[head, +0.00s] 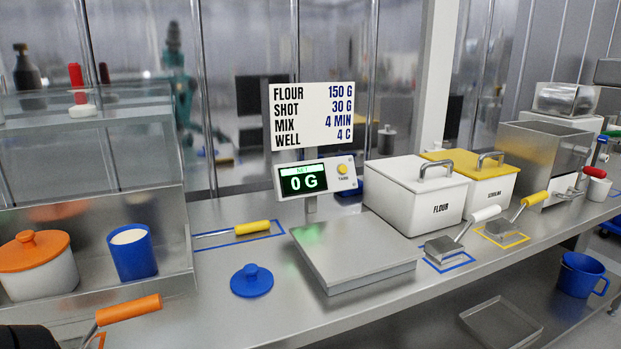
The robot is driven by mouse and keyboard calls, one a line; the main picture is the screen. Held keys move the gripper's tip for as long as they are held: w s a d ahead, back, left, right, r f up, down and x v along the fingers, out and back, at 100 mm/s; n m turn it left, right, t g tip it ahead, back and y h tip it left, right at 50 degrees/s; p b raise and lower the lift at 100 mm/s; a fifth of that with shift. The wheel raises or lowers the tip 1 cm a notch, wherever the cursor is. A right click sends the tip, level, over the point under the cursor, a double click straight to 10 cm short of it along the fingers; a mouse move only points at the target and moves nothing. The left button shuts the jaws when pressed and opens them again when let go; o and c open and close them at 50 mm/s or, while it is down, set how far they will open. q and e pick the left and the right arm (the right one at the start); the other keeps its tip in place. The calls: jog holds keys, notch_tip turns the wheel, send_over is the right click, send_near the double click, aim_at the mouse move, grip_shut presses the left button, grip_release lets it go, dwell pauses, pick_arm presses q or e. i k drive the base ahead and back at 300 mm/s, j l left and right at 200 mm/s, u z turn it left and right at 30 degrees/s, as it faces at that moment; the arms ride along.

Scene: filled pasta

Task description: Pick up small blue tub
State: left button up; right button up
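The small blue tub (133,258) stands upright at the right end of a steel shelf unit on the left of the bench. It is open and holds something white up to near its rim. A blue lid with a knob (251,281) lies flat on the bench to the right of the tub. A dark rounded shape shows at the bottom left corner, possibly part of my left arm. No fingertips of either gripper show.
An orange-lidded white pot (38,268) stands left of the tub. An orange-handled tool (128,310) lies in front. A yellow-handled tool (252,228) and a scale plate (352,248) are to the right. The shelf unit's glass top (90,140) overhangs the tub.

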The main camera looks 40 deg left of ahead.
aim_at(131, 246)
jog(key=u, duration=2.2)
